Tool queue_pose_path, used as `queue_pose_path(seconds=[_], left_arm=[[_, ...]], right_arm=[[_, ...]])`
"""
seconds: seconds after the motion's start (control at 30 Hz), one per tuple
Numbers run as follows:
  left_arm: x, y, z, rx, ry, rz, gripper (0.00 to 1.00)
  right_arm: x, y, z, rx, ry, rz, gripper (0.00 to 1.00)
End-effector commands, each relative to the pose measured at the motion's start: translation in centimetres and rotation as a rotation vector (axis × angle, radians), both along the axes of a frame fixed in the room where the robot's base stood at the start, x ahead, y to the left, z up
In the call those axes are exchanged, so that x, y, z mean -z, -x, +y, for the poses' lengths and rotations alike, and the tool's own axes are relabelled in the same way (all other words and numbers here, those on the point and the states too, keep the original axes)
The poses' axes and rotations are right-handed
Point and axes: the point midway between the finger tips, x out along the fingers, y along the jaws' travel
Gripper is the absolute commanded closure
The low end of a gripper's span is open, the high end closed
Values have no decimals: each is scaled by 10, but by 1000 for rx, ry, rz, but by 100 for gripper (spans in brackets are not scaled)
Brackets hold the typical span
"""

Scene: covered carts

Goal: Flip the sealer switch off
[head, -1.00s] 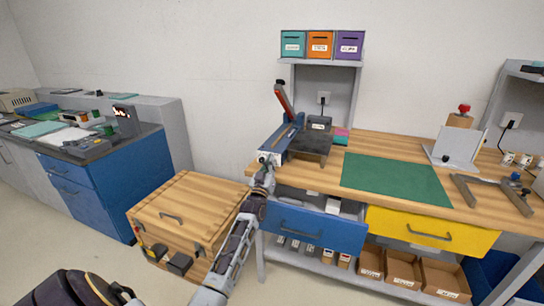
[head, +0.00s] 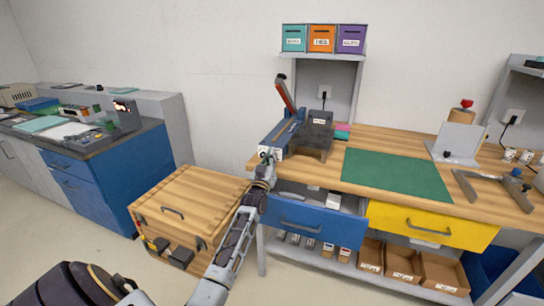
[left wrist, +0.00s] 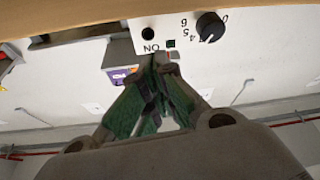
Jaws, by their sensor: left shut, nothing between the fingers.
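The sealer (head: 285,138) is a long blue device with a raised red-tipped lever, at the left end of the workbench. Its white front panel (head: 272,153) faces me. My left gripper (head: 265,168) is shut and empty, just in front of the panel. In the left wrist view its fingertips (left wrist: 163,58) are at the switch area and partly cover it; I cannot tell contact or the switch's position.
A blue drawer (head: 313,221) stands open below the sealer, beside my arm; a yellow drawer (head: 430,229) is to its right. A green mat (head: 395,174) lies on the bench. A wooden chest (head: 185,205) stands left of my arm. A dark press-like device (head: 317,135) is close right of the sealer.

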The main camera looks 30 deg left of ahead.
Motion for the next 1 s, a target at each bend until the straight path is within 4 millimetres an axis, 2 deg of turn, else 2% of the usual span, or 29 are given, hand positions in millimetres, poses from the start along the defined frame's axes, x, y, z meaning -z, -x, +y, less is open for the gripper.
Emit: queue_pose_path(seconds=[0.6,0.8,1.0], left_arm=[[-79,0,0,0,0,-2,100],[-89,0,0,-1,0,0,100],[-91,0,0,0,0,1,100]], right_arm=[[0,-1,1,0,-1,-1,60],[0,-1,1,0,-1,-1,60],[0,-1,2,0,-1,-1,60]])
